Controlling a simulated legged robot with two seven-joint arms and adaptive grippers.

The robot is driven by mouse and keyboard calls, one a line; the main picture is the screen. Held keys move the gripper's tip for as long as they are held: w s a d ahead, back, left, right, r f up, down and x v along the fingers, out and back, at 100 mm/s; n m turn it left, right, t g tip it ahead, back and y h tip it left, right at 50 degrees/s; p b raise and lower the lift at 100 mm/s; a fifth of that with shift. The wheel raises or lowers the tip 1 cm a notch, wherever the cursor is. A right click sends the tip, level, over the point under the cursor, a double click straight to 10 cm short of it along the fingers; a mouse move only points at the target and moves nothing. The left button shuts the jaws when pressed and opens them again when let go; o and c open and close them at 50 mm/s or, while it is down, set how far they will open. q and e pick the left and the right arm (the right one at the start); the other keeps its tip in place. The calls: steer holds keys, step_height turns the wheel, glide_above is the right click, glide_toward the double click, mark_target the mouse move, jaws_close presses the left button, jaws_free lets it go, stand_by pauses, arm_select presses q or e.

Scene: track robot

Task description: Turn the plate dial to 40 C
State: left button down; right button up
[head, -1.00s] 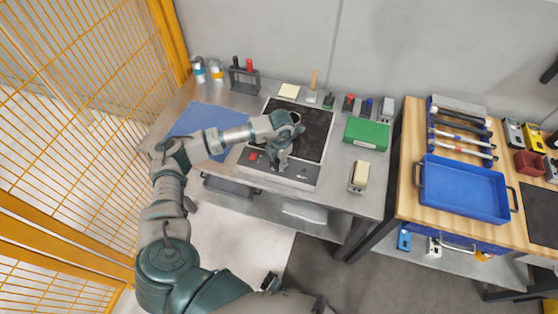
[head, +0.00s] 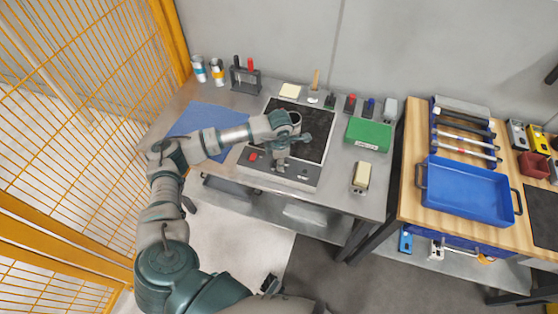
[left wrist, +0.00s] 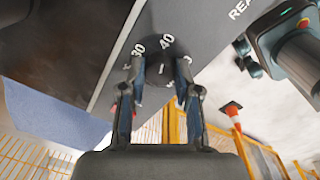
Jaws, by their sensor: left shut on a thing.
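The hot plate has a dark square top (head: 312,148) and a grey front panel (head: 262,173) on the metal bench. In the left wrist view its dial (left wrist: 161,72) is a dark knob with a short white mark. The printed 40 is just above the mark, and 30 is to its left. My left gripper (head: 280,165) points down at the panel; in the left wrist view its fingers (left wrist: 159,92) are on both sides of the dial, shut on it. The fingers partly hide the other numbers.
A red knob or button (head: 253,156) is left of the gripper on the panel. A blue mat (head: 197,122) lies left of the plate, and a green box (head: 368,134) stands right. A yellow mesh fence (head: 70,110) borders the left.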

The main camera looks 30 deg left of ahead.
arm_select(q)
steer(key=c, duration=0.8)
jaws_free()
steer(key=shift+w, duration=0.1)
steer(key=shift+f, duration=0.1)
step_height(320, 180, up, 12)
steer(key=shift+d+f, duration=0.1)
